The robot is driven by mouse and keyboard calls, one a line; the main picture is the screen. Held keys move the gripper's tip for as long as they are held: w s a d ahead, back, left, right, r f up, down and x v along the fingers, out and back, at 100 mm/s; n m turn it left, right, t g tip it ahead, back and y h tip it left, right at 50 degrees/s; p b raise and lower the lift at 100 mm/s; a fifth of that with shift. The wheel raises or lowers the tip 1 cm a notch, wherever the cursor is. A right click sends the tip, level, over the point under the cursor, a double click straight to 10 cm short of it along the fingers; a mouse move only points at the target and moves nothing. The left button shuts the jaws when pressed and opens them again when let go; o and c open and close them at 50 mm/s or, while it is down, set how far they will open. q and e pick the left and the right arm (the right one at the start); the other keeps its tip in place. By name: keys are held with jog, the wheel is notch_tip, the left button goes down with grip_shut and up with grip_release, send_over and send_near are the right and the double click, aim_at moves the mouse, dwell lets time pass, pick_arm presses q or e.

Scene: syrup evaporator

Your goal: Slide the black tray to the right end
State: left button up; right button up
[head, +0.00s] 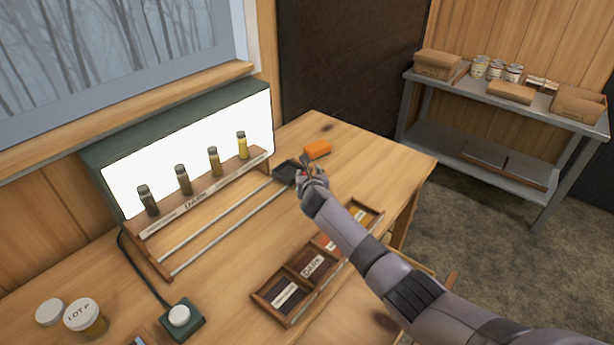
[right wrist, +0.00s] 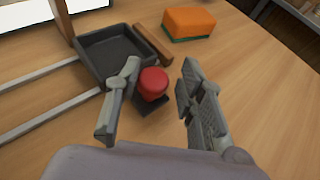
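The black tray (head: 286,170) sits at the right end of the two pale rails (head: 225,225), in front of the lit panel. In the right wrist view the tray (right wrist: 115,52) is shallow and looks empty, and its right side lies close against a small wooden stop (right wrist: 152,43). A red knob (right wrist: 153,83) stands on a dark tab at the tray's near side. My right gripper (head: 305,168) is over this tab. In the right wrist view its open fingers (right wrist: 158,92) are on either side of the knob, with a clear gap on the right. My left gripper is out of view.
An orange sponge-like block (head: 317,149) lies just beyond the tray. Sample vials (head: 214,162) stand in a wooden rack before the light box (head: 190,140). A wooden box with label cards (head: 285,297) sits at the front. Lidded jars (head: 85,318) stand at lower left.

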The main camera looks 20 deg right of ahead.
jog(key=shift+o, duration=0.6)
jog(key=shift+a, duration=0.1)
jog(key=shift+s, duration=0.1)
jog(key=v, duration=1.2)
